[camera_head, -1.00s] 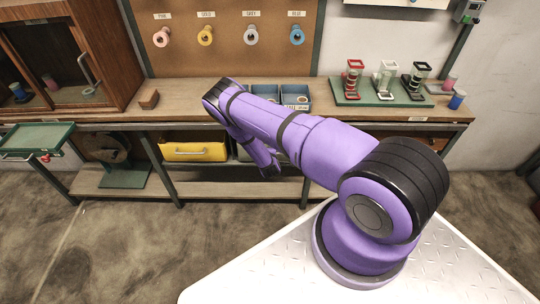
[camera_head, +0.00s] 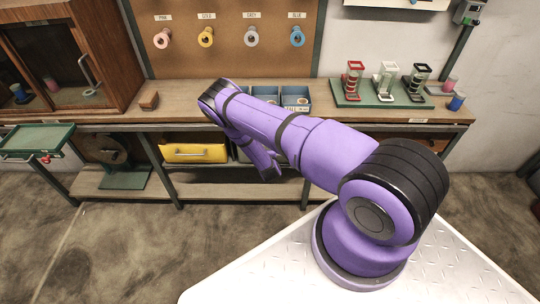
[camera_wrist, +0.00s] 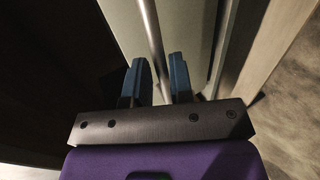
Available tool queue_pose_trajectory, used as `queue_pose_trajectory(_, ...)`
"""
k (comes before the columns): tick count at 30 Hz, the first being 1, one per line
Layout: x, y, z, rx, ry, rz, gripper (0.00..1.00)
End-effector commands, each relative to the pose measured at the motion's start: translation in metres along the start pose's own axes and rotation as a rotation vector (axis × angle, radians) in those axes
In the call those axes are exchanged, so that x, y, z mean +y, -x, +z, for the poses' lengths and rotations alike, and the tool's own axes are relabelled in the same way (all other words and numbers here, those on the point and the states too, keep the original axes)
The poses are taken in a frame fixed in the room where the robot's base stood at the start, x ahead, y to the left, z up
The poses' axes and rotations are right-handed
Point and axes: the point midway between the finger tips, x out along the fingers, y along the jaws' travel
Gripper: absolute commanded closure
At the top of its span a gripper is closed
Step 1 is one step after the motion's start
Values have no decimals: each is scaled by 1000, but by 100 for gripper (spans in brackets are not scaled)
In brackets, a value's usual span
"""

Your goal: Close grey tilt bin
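The grey tilt bin (camera_head: 240,155) sits under the bench, right of the yellow bin, mostly hidden behind my arm in the head view. In the wrist view its pale grey front (camera_wrist: 190,28) fills the upper middle, with a long straight handle bar (camera_wrist: 152,30) running down toward my fingers. My gripper (camera_wrist: 159,62) is open, its two blue fingers apart on either side of the bar's line. Contact between fingers and bar cannot be told. How far the bin is tilted is hidden in the head view.
The yellow bin (camera_head: 195,152) is left of the grey one. A lower shelf (camera_head: 235,188) runs beneath both. A green tray (camera_head: 38,138) stands at the left. The bench top (camera_head: 200,95) holds blue bins (camera_head: 294,98) and a green rack board (camera_head: 380,98). Floor in front is clear.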

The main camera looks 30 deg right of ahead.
Motion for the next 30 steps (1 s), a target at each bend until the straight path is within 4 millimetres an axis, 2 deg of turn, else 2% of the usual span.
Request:
queue_pose_trajectory(9,1,60,-1,2,2,1,79)
queue_pose_trajectory(15,1,84,-1,1,1,2,79)
queue_pose_trajectory(20,1,90,-1,2,1,2,79)
queue_pose_trajectory(30,1,90,-1,2,0,2,79)
